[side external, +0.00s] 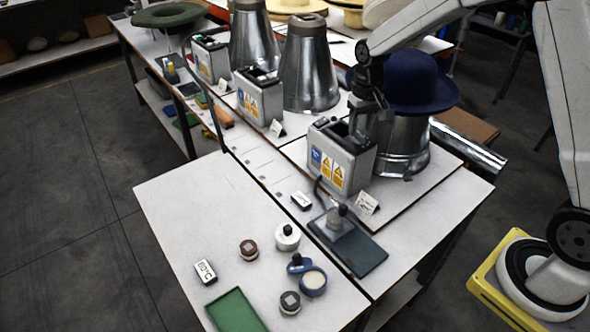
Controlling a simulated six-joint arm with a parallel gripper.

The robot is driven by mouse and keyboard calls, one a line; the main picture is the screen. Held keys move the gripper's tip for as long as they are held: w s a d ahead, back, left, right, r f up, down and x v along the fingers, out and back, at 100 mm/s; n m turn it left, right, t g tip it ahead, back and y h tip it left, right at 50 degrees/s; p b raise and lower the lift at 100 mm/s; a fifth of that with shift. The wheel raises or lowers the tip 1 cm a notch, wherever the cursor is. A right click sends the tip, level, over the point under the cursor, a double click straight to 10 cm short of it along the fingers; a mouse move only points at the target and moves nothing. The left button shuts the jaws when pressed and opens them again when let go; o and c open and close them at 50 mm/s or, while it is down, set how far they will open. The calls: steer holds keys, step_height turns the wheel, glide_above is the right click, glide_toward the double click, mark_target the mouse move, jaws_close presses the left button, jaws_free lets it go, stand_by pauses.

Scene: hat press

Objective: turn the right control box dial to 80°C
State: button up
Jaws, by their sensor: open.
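The right control box (340,165) is a grey metal box with blue and yellow warning labels on its front. It stands nearest of the row, in front of the metal hat form with the dark blue hat (418,82). My gripper (366,128) points down at the right end of the box's top. Its jaws are open. I cannot see the dial or its setting; the gripper and the viewing angle hide that part. I cannot tell whether the fingers touch the box. A small white block (205,271) with a temperature, seemingly 80°C, lies on the front table.
Two more control boxes (259,97) (211,57) and metal cones (309,70) stand further back. A small card (367,203) stands before the right box. The front table's left part is clear.

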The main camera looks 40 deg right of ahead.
steer(key=shift+f, duration=1)
jaws_close()
steer(key=shift+m, duration=0.4)
steer(key=shift+r+m, duration=0.1)
steer(key=shift+m, duration=2.5)
jaws_free()
